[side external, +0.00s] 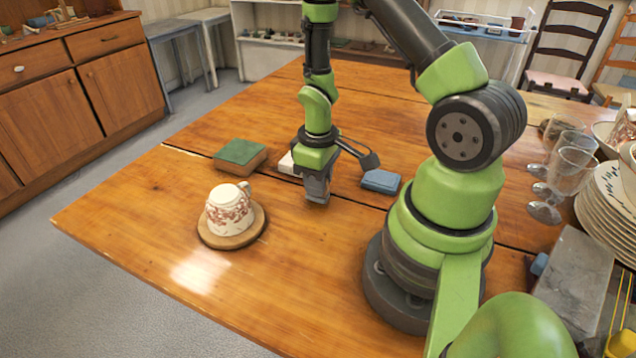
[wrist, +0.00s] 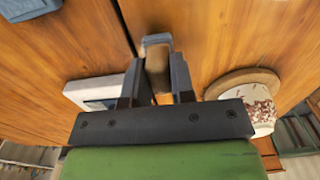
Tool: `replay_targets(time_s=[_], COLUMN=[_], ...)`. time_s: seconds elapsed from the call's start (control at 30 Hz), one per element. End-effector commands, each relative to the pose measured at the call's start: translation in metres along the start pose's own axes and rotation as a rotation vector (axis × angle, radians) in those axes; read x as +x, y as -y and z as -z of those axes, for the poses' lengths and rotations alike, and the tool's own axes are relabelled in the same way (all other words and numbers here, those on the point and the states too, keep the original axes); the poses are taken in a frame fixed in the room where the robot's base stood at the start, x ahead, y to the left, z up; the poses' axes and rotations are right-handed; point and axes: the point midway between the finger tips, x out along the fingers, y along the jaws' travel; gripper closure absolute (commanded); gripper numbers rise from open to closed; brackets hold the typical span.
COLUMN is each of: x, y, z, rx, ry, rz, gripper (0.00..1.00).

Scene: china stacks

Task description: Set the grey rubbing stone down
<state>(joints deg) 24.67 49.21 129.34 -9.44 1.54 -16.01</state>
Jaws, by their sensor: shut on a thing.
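My gripper (side external: 317,190) points down over the middle of the table. In the wrist view its two dark fingers (wrist: 156,78) are shut on the grey rubbing stone (wrist: 157,58), a small block with a grey top edge and a brownish face. In the side view the stone is hard to tell apart from the grey fingers. It is low over bare wood; I cannot tell whether it touches the table.
A patterned cup (side external: 229,210) stands upside down on a round wooden coaster (side external: 246,237) to the left. A green-topped block (side external: 240,151), a whitish block (side external: 287,163) and a blue block (side external: 381,181) lie nearby. Glasses (side external: 568,165) and stacked plates (side external: 607,210) stand right. The front left table is clear.

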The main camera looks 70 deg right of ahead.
Motion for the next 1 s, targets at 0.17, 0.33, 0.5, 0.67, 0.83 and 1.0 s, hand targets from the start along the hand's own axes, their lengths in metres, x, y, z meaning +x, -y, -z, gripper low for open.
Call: replay_targets(time_s=[0.17,0.33,0.5,0.67,0.83,1.0], x=[0.0093,0.0093,0.0126,0.0118,0.0117,0.0097], y=[0.001,0.001,0.0013,0.0012,0.0012,0.001], z=[0.0002,0.0004,0.0001,0.0003,0.0003,0.0004], rx=[-0.001,0.001,0.002,0.001,0.001,0.0], ry=[-0.002,-0.003,-0.001,-0.002,-0.002,-0.003], rz=[0.005,0.005,0.007,0.006,0.006,0.005], gripper=[1.0,1.0,1.0,0.51,0.51,0.51])
